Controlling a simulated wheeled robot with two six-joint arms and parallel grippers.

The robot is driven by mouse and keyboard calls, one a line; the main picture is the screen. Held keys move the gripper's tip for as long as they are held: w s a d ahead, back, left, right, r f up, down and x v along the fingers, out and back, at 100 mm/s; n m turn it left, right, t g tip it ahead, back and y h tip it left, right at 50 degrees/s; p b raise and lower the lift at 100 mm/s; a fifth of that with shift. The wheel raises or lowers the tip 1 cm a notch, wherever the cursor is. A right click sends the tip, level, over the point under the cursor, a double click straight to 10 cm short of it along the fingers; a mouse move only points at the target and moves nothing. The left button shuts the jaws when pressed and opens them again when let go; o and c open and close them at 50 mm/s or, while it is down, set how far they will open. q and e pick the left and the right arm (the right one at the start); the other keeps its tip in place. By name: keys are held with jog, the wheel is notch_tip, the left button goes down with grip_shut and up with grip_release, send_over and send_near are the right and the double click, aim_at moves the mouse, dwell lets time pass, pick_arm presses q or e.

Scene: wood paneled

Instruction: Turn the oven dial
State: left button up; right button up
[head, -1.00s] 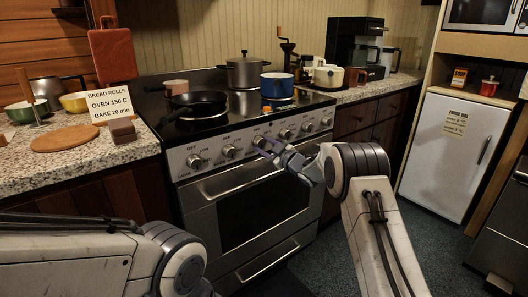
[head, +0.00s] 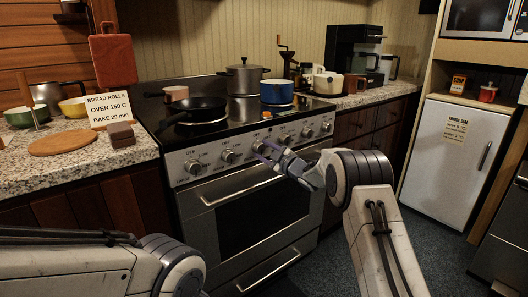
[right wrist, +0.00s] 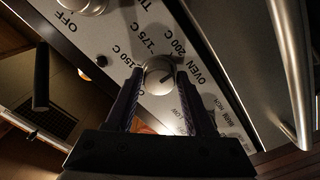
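The oven dial (right wrist: 160,76) is a round light knob on the stove's control panel, with OVEN, 150 C, 175 C and 200 C printed around it in the right wrist view. A short dark mark shows on its face; which number it points at is hard to tell. My right gripper (right wrist: 160,85) has a finger on each side of the dial, with narrow gaps visible, so it looks open around it. In the head view the right gripper (head: 262,150) is at the front panel of the stove (head: 190,166) and partly covers the dial. My left gripper is out of view.
Other knobs (head: 229,156) line the panel on both sides. The oven door handle (head: 240,187) runs just below. A black pan (head: 195,106), a grey pot (head: 245,78) and a blue pot (head: 277,92) stand on top. A sign (head: 109,108) reads bread rolls, oven 150 C.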

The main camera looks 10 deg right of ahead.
jog(key=shift+o, duration=1.2)
jog(key=shift+s+d, duration=0.1)
jog(key=v, duration=1)
jog(key=shift+p, duration=0.45)
jog(key=shift+s, duration=0.1)
